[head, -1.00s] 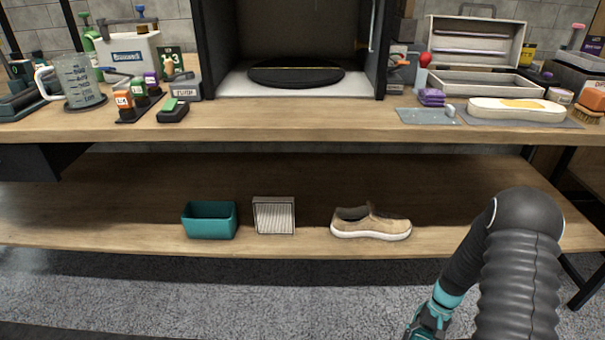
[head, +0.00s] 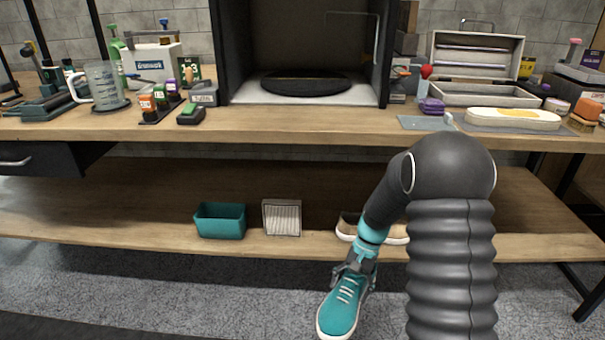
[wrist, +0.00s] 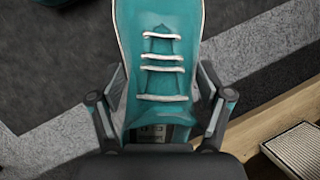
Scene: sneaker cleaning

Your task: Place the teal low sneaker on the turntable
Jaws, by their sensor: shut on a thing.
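The teal low sneaker (head: 342,306) has white laces and a pale sole edge. My gripper (head: 354,272) is shut on it near its ankle end, and the sneaker hangs toe down in front of the lower shelf, above the grey carpet. In the wrist view the sneaker (wrist: 160,60) lies between the two fingers (wrist: 162,105), laces facing the camera. The turntable (head: 305,82) is a black round disc inside the open dark box on the bench top, and nothing stands on it.
The box's side walls (head: 386,50) flank the turntable. A tan slip-on shoe (head: 347,226), partly behind my arm, a teal bin (head: 220,221) and a ribbed metal box (head: 282,218) stand on the lower shelf. Bottles and tools line the bench top (head: 290,122) on both sides.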

